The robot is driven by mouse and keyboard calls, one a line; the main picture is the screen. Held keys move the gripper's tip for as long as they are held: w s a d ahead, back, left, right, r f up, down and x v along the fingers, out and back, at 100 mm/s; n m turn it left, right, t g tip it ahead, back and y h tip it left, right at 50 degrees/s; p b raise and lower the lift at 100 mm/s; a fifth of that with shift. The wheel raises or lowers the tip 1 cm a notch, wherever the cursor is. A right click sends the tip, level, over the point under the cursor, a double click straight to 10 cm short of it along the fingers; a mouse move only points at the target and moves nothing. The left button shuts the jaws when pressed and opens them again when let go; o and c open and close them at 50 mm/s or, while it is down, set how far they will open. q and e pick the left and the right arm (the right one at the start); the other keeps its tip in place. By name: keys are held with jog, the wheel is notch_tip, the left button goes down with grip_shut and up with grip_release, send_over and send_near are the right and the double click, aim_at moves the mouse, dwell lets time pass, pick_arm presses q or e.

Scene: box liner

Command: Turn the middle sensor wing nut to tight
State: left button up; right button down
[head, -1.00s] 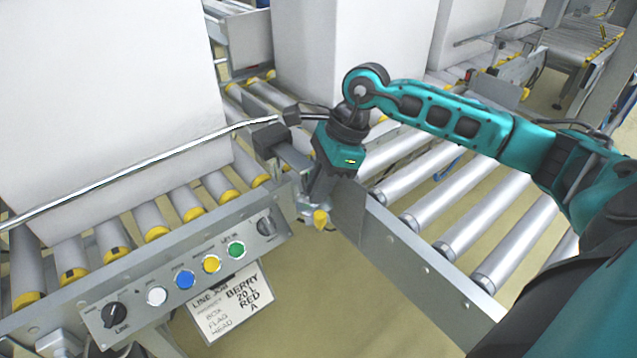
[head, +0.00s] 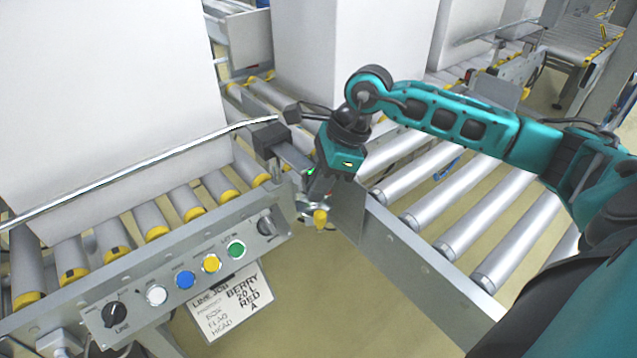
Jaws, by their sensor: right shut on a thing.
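My right gripper (head: 318,205) points down at the gap between the left roller conveyor and the right one. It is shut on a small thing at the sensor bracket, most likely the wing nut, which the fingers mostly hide. A yellow knob-like part (head: 320,218) shows just below the fingertips. The dark sensor (head: 270,141) on its grey bracket (head: 293,157) sits just left of the gripper, with a small green light beside the gripper. Whether the nut is tight cannot be told. My left gripper is not in view.
A control panel (head: 185,282) with a black knob and several coloured buttons fronts the left conveyor. A job card (head: 232,302) hangs below it. A metal guide rail (head: 140,172) runs along large white boxes (head: 105,95). The right conveyor's rollers (head: 455,205) are empty.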

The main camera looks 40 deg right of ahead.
jog(key=c, duration=1.3)
grip_release()
jog(key=shift+o, duration=0.2)
jog(key=shift+d+r, duration=0.2)
jog(key=shift+r, duration=0.3)
pick_arm(q)
jog(key=p, duration=0.1)
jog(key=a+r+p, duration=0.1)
jog(key=p, duration=0.1)
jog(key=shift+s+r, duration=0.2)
pick_arm(e)
jog(key=v, duration=1.2)
jog(key=shift+s+a+f, duration=0.1)
